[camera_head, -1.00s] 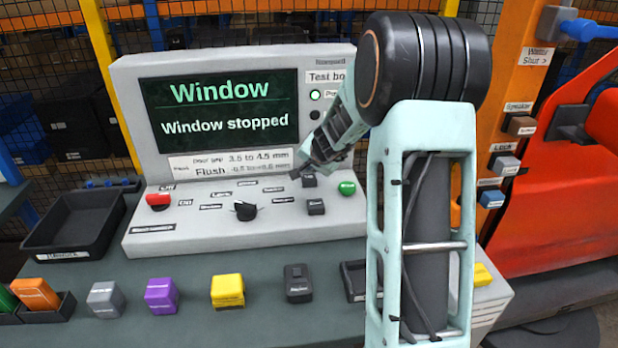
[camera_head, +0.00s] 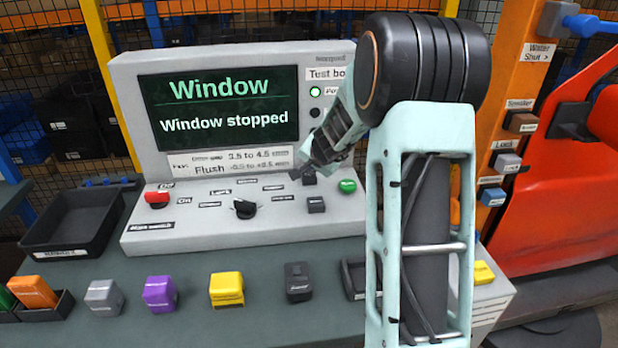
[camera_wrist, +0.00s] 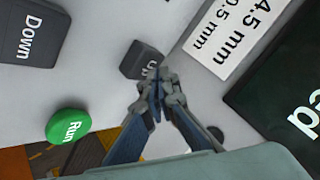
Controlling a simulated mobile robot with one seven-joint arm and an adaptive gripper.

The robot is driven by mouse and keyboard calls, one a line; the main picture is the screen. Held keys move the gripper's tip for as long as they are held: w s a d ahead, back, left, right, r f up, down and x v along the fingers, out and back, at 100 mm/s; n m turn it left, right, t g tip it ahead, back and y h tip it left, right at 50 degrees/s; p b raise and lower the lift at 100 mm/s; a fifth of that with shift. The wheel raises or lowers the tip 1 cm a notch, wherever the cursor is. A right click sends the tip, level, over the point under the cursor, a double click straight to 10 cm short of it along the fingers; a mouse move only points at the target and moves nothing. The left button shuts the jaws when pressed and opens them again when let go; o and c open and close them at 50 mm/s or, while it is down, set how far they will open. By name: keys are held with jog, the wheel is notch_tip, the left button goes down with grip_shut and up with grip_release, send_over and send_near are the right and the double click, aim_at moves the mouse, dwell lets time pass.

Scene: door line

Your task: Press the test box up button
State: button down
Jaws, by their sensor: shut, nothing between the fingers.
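The test box (camera_head: 240,60) stands on the bench, its screen (camera_head: 222,108) reading "Window" and "Window stopped". The dark up button (camera_head: 309,178) is on the sloped panel, above the Down button (camera_head: 316,206). In the wrist view the up button (camera_wrist: 143,58) is partly covered by my fingertips. My gripper (camera_wrist: 155,88) is shut and empty, its tips at the up button's near edge; I cannot tell whether they touch it. In the head view my gripper (camera_head: 298,172) is just left of the button.
The green Run button (camera_head: 347,186) is right of the up button, and a black knob (camera_head: 244,208) and red button (camera_head: 157,198) are to the left. Coloured blocks, including a yellow one (camera_head: 227,288), line the bench front. An orange post stands right.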

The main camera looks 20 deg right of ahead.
jog(key=shift+f+b, duration=0.55)
jog(key=shift+b, duration=0.05)
dwell(0.7)
jog(key=shift+r, duration=0.1)
jog(key=shift+r+p, duration=0.85)
jog(key=shift+r, duration=0.15)
jog(key=shift+r+p, duration=2.2)
jog(key=shift+r, duration=0.25)
notch_tip(320, 180, up, 9)
jog(key=p, duration=0.8)
send_over(310, 176)
